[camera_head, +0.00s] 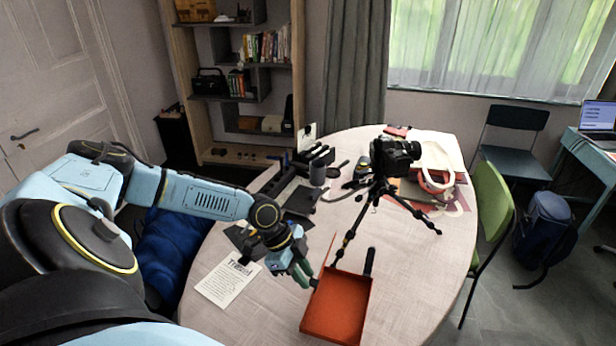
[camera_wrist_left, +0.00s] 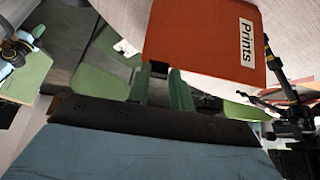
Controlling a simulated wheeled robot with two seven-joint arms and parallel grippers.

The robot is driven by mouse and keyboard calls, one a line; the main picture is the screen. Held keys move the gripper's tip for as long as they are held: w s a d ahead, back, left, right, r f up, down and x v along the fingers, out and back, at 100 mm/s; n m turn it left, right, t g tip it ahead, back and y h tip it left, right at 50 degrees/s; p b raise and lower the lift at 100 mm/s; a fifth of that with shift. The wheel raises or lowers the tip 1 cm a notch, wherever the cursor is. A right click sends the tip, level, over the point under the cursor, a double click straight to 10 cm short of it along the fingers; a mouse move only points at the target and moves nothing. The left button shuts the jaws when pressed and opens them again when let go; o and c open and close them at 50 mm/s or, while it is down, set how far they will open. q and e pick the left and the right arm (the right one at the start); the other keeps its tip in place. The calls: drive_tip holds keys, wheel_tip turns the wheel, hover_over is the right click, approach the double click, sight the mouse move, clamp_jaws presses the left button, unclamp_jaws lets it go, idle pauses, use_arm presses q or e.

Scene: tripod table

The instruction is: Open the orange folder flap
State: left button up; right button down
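The orange folder (camera_head: 338,307) lies at the near edge of the round table. In the head view its inside shows as a shallow orange tray, and a thin orange edge rises at its upper left. In the left wrist view a broad orange face (camera_wrist_left: 190,40) with a white "Prints" label (camera_wrist_left: 246,42) fills the top. My left gripper (camera_head: 303,276) is at the folder's left side, its green fingers pointing at it. In the left wrist view the fingers (camera_wrist_left: 161,78) stand apart, tips at the orange face's lower edge; contact is unclear. My right gripper is out of view.
A camera on a black tripod (camera_head: 385,195) stands just behind the folder, one leg reaching close to it. A printed sheet (camera_head: 228,281) lies left of my gripper. A cup (camera_head: 317,172) and dark items fill the table's back left. The table's (camera_head: 425,280) right side is clear.

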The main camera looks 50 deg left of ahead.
use_arm(q)
drive_tip(key=shift+s+a, duration=0.45)
drive_tip(key=shift+a, duration=0.35)
drive_tip(key=shift+s+a+b, duration=0.35)
drive_tip(key=shift+a, duration=0.3)
drive_tip(key=shift+s+a+b, duration=0.3)
drive_tip(key=shift+s+a, duration=0.05)
drive_tip(key=shift+a, duration=0.25)
drive_tip(key=shift+f, duration=0.1)
drive_tip(key=shift+s+a+f+b, duration=0.15)
drive_tip(key=shift+s+a+b, duration=0.2)
drive_tip(key=shift+a, duration=0.25)
drive_tip(key=shift+s+a+f+b, duration=0.2)
drive_tip(key=shift+s+a, duration=0.1)
drive_tip(key=shift+a, duration=0.3)
drive_tip(key=shift+s+a+f+b, duration=0.25)
drive_tip(key=shift+s+a+b, duration=0.1)
drive_tip(key=shift+a, duration=0.25)
drive_tip(key=shift+s+a+f+b, duration=0.2)
drive_tip(key=shift+s+a, duration=0.1)
drive_tip(key=shift+a, duration=0.3)
